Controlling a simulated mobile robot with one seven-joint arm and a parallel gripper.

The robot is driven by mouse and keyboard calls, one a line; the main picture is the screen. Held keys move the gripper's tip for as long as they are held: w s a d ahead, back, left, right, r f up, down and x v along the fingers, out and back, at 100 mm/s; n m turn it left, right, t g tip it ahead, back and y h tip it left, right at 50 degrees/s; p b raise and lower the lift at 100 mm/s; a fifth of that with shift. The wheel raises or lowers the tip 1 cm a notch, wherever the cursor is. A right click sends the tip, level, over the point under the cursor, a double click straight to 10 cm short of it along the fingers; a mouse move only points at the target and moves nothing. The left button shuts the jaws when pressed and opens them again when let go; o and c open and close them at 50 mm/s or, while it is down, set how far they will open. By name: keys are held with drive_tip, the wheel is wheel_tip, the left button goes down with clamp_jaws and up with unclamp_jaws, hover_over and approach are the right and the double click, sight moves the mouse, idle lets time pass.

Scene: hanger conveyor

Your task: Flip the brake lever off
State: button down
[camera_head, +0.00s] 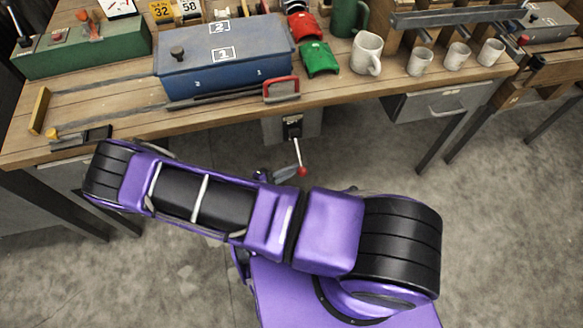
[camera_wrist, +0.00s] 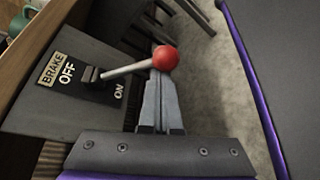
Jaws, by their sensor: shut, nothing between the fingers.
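The brake lever (camera_wrist: 125,70) is a pale rod with a red ball knob (camera_wrist: 164,58). It sticks out from a slot in a grey panel (camera_wrist: 40,112) marked BRAKE, OFF and ON. In the head view the lever (camera_head: 297,150) juts out and down from a box under the bench, with its red ball (camera_head: 302,171) at the end. My gripper (camera_wrist: 159,82) is shut and empty, its fingertips right by the red ball. I cannot tell whether they touch it. In the head view my gripper (camera_head: 288,171) shows partly, beside the ball; my arm hides the rest.
The wooden bench (camera_head: 350,98) runs above the lever, with its edge close over the panel. A blue box (camera_head: 215,75), a red-handled tool (camera_head: 282,90) and white mugs (camera_head: 367,52) stand on it. A drawer unit (camera_head: 440,105) hangs at right. The floor in front is clear.

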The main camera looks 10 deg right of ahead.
wheel_tip(320, 180, up, 9)
drive_tip(key=n+g+y+p, duration=0.1)
drive_tip(key=n+g+p, duration=0.4)
drive_tip(key=n, duration=0.1)
drive_tip(key=shift+s, duration=0.3)
drive_tip(key=shift+r, duration=0.15)
idle(0.5)
wheel_tip(320, 180, down, 5)
drive_tip(key=b, duration=0.4)
drive_tip(key=v, duration=1.1)
drive_tip(key=shift+w+d+r+p, duration=0.2)
drive_tip(key=shift+w+r+p, duration=0.15)
drive_tip(key=shift+w+r, duration=0.05)
